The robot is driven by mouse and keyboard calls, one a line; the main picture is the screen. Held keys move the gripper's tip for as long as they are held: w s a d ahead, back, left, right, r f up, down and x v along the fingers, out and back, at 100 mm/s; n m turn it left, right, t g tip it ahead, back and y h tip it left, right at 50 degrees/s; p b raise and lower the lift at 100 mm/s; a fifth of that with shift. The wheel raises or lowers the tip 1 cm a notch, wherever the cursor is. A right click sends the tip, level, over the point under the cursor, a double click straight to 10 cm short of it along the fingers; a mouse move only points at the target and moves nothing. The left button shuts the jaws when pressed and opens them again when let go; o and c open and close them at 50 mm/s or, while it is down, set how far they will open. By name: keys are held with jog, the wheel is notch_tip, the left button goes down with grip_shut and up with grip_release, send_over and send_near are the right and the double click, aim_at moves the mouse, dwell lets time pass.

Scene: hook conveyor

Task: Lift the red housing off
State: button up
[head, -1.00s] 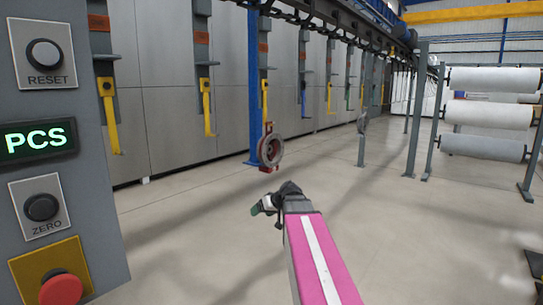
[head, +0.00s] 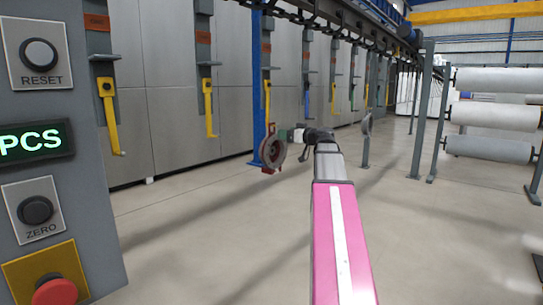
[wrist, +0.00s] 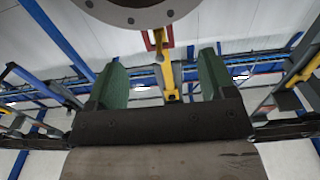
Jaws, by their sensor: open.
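The red housing (head: 272,152) hangs from a yellow hook (head: 267,98) on the overhead line. It is a ring with a grey flange face and a red body. In the wrist view its grey flange (wrist: 130,17) is cut off by the top edge, with a bit of red behind it. My gripper (head: 284,135) is beside the housing's upper right in the head view. In the wrist view my gripper's green fingers (wrist: 162,78) are spread with nothing held; the yellow hook (wrist: 165,68) shows in the gap beyond them. I cannot tell whether they touch the housing.
Several other hangers with yellow hooks (head: 209,108) line the conveyor in front of grey wall panels. A button panel (head: 88,180) stands close at the left. A blue post (head: 257,85) is behind the housing. Rolls on a rack (head: 492,115) stand at the right. The floor between is clear.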

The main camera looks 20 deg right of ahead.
aim_at(275, 127)
jog(key=x, duration=0.5)
jog(key=r+x, duration=0.1)
jog(key=x, duration=0.1)
jog(key=shift+w, duration=0.5)
jog(key=shift+w+a, duration=0.3)
jog(key=shift+w, duration=0.05)
jog(key=shift+c, duration=0.3)
grip_shut()
